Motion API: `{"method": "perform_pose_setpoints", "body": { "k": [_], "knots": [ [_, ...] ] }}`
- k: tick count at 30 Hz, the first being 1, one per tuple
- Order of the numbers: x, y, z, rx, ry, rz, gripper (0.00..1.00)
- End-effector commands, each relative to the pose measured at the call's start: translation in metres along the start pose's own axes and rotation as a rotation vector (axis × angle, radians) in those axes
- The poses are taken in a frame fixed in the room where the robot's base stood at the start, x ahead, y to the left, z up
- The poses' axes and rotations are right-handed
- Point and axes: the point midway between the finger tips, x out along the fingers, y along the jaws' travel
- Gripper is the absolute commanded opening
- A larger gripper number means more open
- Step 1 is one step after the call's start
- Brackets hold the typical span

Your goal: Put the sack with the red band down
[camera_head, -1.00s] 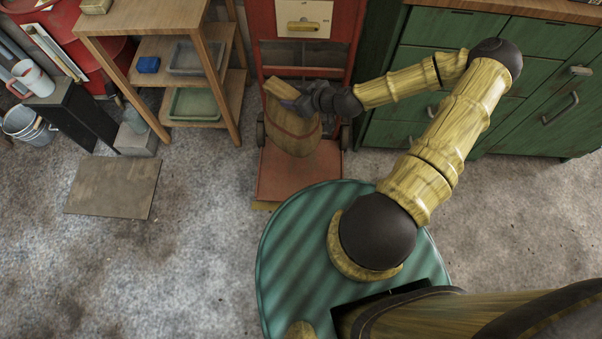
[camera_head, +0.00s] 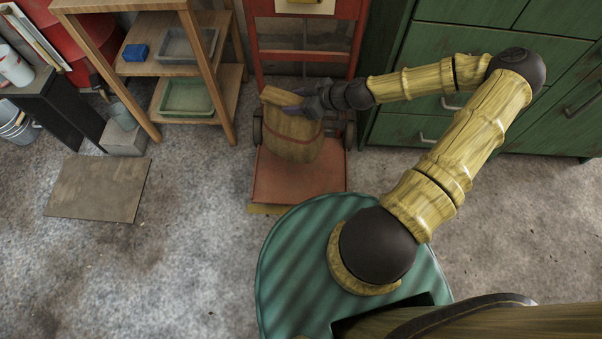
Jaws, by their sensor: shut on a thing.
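The sack with the red band (camera_head: 292,140) is tan, and a thin reddish line runs along its side. It shows over the red hand truck (camera_head: 262,180), in front of the truck's upright frame. My gripper (camera_head: 296,108) comes in from the right and is shut on the sack's top. The sack looks upright with a slight tilt. I cannot tell whether its bottom touches the truck's plate or hangs just above it. The fingertips are partly lost against the sack's top.
A wooden shelf (camera_head: 205,72) with trays and a blue box stands left of the truck. A green cabinet (camera_head: 455,80) stands right. A flat brown board (camera_head: 98,190) lies on the floor at left. The grey floor between is clear.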

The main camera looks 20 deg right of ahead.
Motion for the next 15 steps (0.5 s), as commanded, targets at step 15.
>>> {"method": "perform_pose_setpoints", "body": {
  "k": [15],
  "knots": [
    [0.019, -0.001, 0.041, -0.078, 0.005, -0.105, 0.00]
  ]
}}
